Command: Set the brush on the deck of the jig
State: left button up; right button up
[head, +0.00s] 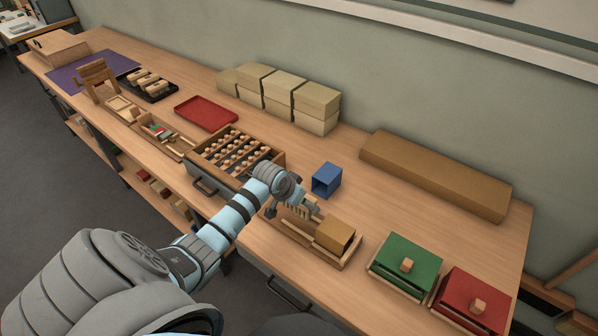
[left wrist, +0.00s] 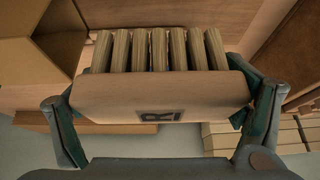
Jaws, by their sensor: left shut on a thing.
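The brush is a pale wooden block with a row of several thick tufts and a dark mark on its face. In the left wrist view the brush (left wrist: 160,92) lies between both fingers of my left gripper (left wrist: 162,112), which is shut on it. In the head view the left gripper (head: 298,207) is over the left part of a low wooden tray (head: 300,244), which looks like the jig. A brown block (head: 336,234) sits at the tray's right end. The gripper partly hides the brush and the tray's deck; contact between brush and deck cannot be told. My right gripper is not in view.
A blue open box (head: 327,180) stands just behind the gripper. A rack of wooden pegs (head: 238,150) is to the left. Green (head: 404,262) and red (head: 473,300) lidded boxes are to the right. A long brown box (head: 435,172) lies along the wall.

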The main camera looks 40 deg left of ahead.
aim_at(299, 210)
pick_arm(q)
notch_tip(299, 210, down, 5)
jog(key=shift+f+b, duration=0.1)
jog(key=shift+b, duration=0.5)
jog(key=o, duration=0.9)
jog(key=shift+c, duration=0.2)
jog(key=shift+s+r, duration=0.1)
jog(key=shift+r, duration=0.25)
jog(key=p+v, duration=0.4)
jog(key=v, duration=0.7)
jog(key=shift+s+r, duration=0.15)
jog(key=shift+r, duration=0.1)
